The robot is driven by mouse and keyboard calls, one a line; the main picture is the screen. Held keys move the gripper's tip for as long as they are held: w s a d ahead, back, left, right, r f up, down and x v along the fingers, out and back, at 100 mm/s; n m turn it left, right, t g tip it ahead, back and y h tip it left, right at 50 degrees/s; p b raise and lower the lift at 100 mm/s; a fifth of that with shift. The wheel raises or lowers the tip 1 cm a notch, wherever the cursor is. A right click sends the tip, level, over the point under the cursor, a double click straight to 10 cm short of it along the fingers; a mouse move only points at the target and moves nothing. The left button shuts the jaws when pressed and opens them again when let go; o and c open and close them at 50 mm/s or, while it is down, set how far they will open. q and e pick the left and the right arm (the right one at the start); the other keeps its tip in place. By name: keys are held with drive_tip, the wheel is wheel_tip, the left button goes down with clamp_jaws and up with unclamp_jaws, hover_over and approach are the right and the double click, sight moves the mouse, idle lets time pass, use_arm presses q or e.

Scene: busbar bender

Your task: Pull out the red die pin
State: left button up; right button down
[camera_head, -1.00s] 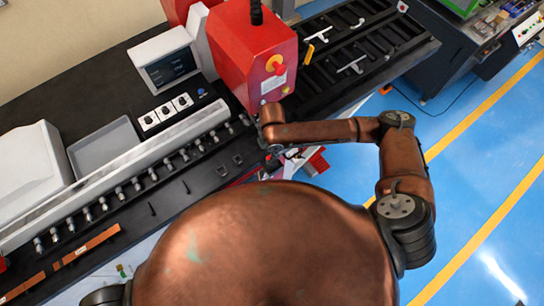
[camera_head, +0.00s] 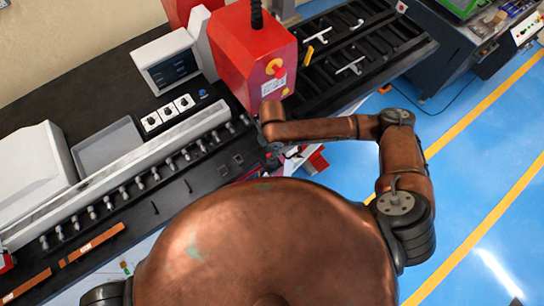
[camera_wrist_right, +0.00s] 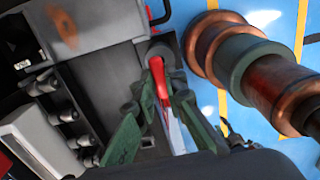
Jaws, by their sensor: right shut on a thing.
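The red die pin (camera_wrist_right: 157,74) shows in the right wrist view, its far end at a grey round part (camera_wrist_right: 161,50) of the bender. My right gripper (camera_wrist_right: 160,96) has its green fingers on both sides of the pin and is shut on it. Whether the pin is still seated in the grey part is not clear. In the head view my right gripper (camera_head: 274,160) is small and dark at the bender's front edge, below the red housing (camera_head: 252,52); the pin cannot be made out there. My left gripper is not in view.
The black bench (camera_head: 95,85) carries a control screen (camera_head: 168,66), knobs, a grey tray (camera_head: 105,146) and a row of metal rollers. Copper bars (camera_head: 92,244) lie at the lower left. A black slotted rack (camera_head: 345,55) stands right of the housing. Blue floor lies open at right.

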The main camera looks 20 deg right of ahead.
drive_tip(key=shift+r, duration=0.1)
drive_tip(key=shift+r+p, duration=0.95)
drive_tip(key=shift+r, duration=1.45)
